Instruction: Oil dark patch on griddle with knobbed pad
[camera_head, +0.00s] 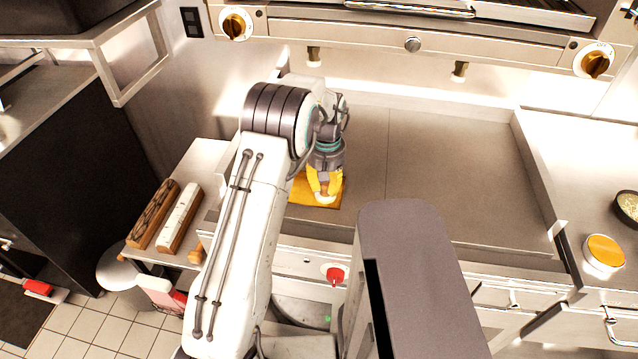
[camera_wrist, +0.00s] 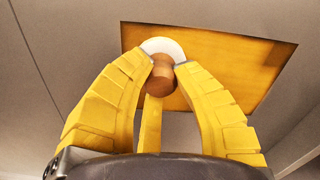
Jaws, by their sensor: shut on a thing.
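My gripper (camera_head: 323,190) has yellow fingers and points down over the left part of the griddle (camera_head: 455,165). In the wrist view the fingers (camera_wrist: 163,62) are shut on the brown wooden knob (camera_wrist: 161,80) of a white round pad (camera_wrist: 162,46). An amber-orange square patch (camera_wrist: 225,65) lies on the grey griddle surface under and beside the pad. The pad overlaps the patch's upper-left part in the wrist view. In the head view the patch (camera_head: 300,191) is partly hidden by my gripper. I cannot tell whether the pad touches the surface.
A round container with an amber top (camera_head: 604,251) and a dark pan (camera_head: 627,206) stand on the right counter. Two long wooden-based blocks (camera_head: 180,218) lie on the left side shelf. The griddle has a raised right wall (camera_head: 537,165); its middle and right are clear.

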